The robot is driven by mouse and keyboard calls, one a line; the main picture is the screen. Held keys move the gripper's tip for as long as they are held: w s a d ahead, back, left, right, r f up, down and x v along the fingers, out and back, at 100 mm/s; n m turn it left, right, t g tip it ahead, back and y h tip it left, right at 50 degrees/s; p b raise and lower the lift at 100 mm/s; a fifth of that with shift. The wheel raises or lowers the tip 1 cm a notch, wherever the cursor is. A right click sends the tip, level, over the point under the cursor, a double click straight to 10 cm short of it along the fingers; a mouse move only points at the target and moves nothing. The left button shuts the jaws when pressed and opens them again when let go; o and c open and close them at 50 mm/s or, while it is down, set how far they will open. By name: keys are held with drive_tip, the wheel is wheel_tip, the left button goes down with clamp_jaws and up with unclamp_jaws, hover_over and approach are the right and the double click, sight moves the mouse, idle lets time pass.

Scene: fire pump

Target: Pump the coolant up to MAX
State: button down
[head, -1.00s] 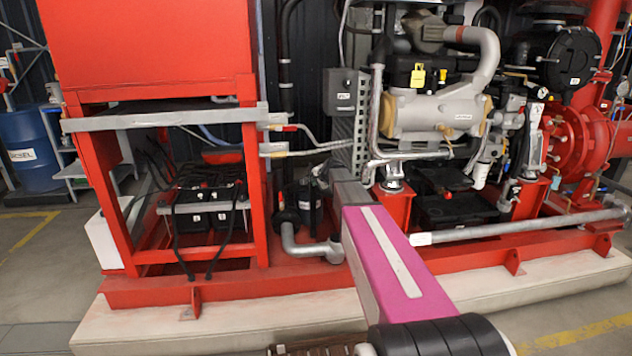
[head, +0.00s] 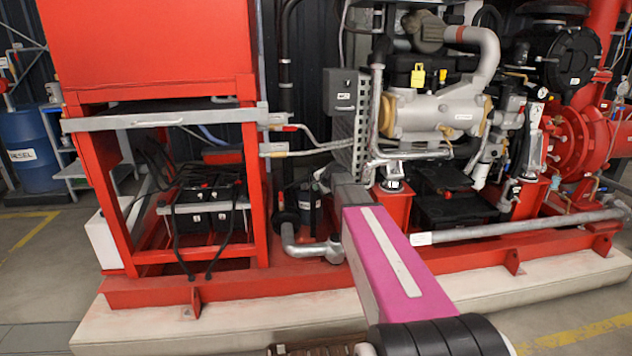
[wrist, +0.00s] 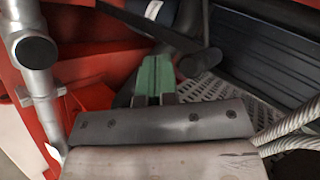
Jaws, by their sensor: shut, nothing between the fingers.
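My gripper (wrist: 153,82) shows in the wrist view with its green fingertips together and nothing between them. A dark bar with a rounded end (wrist: 205,60) lies just right of the fingertips; I cannot tell if they touch. In the head view, my arm reaches to a small black cylindrical unit (head: 309,208) on the red base frame, left of the engine. This may be the coolant pump, but its handle cannot be made out clearly. My gripper is mostly hidden behind my arm there. No coolant level or MAX mark can be read.
A grey pipe (wrist: 36,75) stands close on the left in the wrist view, and braided hoses (wrist: 300,125) on the right. In the head view, a perforated guard (head: 361,130) and a bent pipe (head: 305,250) flank the arm's end. Batteries (head: 205,208) sit left.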

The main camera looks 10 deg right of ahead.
drive_tip(key=shift+s, duration=1.1)
idle(1.7)
drive_tip(key=s, duration=0.3)
drive_tip(key=shift+s, duration=0.4)
drive_tip(key=shift+w, duration=0.1)
drive_tip(key=w, duration=0.8)
drive_tip(key=shift+w, duration=0.3)
drive_tip(key=shift+w, duration=0.15)
idle(2.0)
drive_tip(key=shift+w, duration=0.3)
